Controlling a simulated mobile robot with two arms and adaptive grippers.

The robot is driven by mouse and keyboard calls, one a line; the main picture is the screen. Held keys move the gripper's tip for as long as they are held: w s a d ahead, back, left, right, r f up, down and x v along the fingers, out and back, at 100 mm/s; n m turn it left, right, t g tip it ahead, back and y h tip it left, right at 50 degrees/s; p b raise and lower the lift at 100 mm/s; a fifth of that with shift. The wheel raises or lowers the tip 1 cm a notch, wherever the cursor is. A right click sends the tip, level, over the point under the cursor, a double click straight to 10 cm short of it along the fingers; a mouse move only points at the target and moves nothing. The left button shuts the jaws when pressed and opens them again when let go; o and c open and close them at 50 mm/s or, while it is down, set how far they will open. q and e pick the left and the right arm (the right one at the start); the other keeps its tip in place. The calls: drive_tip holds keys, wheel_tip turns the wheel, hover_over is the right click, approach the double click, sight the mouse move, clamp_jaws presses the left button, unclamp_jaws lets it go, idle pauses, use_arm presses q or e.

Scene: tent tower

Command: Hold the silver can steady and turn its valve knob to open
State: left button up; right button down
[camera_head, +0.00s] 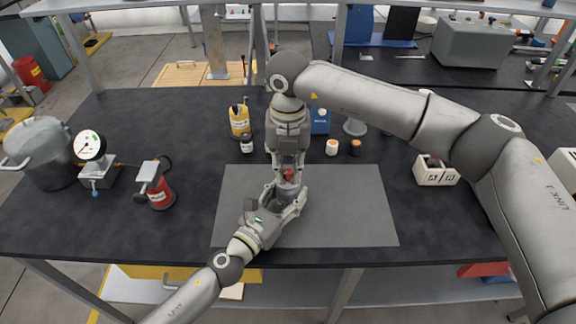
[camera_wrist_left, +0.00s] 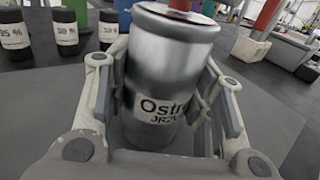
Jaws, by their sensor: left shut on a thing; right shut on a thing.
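The silver can (camera_head: 288,189) stands upright over the grey mat. In the left wrist view the silver can (camera_wrist_left: 165,70) fills the middle, with part of a printed label. My left gripper (camera_head: 283,200) comes from the lower left and is shut around the can's body, a finger on each side. The red valve knob (camera_head: 288,174) sits on top of the can, and its lower edge shows in the left wrist view (camera_wrist_left: 190,5). My right gripper (camera_head: 288,165) points down from above and is shut on the knob, which its fingers partly hide.
The grey mat (camera_head: 350,205) is clear on its right. A yellow bottle (camera_head: 239,121), a dark jar (camera_head: 246,144) and small jars stand behind. A pot (camera_head: 42,150), a gauge (camera_head: 90,146) and a red canister (camera_head: 159,191) are left. A white box (camera_head: 435,173) is right.

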sight(289, 171)
drive_tip(key=shift+n, duration=0.4)
drive_tip(key=n, duration=1.3)
drive_tip(key=shift+w, duration=0.1)
drive_tip(key=shift+n, duration=2)
drive_tip(key=shift+d, duration=0.1)
drive_tip(key=c, duration=1.3)
unclamp_jaws()
wheel_tip(289, 171, up, 12)
drive_tip(key=shift+r, duration=0.1)
